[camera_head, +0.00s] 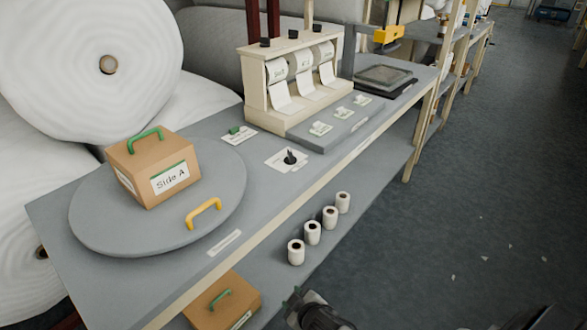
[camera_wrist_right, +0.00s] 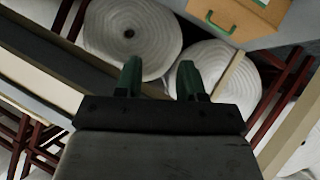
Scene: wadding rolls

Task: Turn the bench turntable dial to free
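The bench turntable (camera_head: 105,222) is a round grey disc at the left end of the bench, with a yellow handle (camera_head: 204,212) near its front edge. A cardboard box (camera_head: 155,178) with a green handle and a label reading "Side A" sits on it. A small black dial (camera_head: 290,157) on a white plate is on the bench right of the turntable. My right gripper (camera_wrist_right: 158,80) shows in the right wrist view with its two green fingers apart and nothing between them. My left gripper is not in view.
A dispenser with paper rolls (camera_head: 292,75) stands behind the dial. A small green switch (camera_head: 236,130) sits on another white plate. Several small white rolls (camera_head: 312,232) and a second box (camera_head: 222,302) are on the lower shelf. Large wadding rolls (camera_head: 90,60) stand behind.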

